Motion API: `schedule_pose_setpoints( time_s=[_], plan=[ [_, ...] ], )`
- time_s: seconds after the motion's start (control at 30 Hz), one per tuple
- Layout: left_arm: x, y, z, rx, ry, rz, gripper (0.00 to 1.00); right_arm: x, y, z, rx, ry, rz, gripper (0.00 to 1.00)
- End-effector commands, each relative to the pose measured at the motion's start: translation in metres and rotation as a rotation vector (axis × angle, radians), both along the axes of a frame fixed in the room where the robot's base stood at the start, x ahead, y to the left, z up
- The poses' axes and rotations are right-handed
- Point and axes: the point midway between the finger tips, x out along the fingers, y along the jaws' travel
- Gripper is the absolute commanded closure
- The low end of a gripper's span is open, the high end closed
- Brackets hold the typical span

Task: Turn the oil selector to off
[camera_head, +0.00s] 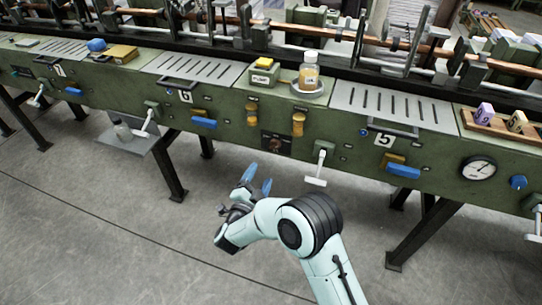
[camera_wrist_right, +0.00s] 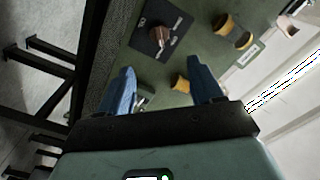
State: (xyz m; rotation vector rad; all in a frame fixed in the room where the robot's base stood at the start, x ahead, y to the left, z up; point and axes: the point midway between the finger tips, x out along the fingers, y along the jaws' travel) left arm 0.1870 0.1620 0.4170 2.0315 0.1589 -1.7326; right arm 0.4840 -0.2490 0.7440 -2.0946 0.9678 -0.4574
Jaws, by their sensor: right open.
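A dark panel with a brown rotary knob, which looks like the oil selector (camera_head: 275,143), is on the green machine front in the head view. In the right wrist view the same knob (camera_wrist_right: 160,36) sits on its dark plate with small white marks, too small to read. My right gripper (camera_head: 258,179) is in front of and below the panel, apart from the knob. Its blue fingers are spread and empty, and they also show in the right wrist view (camera_wrist_right: 160,75). My left gripper is not in view.
Yellow knobs (camera_head: 298,123) are beside and above the panel. A white lever (camera_head: 318,168) hangs to the right, with blue handles (camera_head: 404,171) (camera_head: 204,122) on both sides. A bottle (camera_head: 309,71) stands on a dish above. The grey floor (camera_head: 120,220) below is clear.

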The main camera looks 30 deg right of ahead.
Motion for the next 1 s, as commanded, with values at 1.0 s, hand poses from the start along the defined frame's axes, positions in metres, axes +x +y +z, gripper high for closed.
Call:
schedule_pose_setpoints(
  time_s=[1.0],
  plan=[
    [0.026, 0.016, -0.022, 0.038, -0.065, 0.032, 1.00, 0.083, -0.098, 0.001, -0.001, 0.005, 0.003, 0.35]
  ],
)
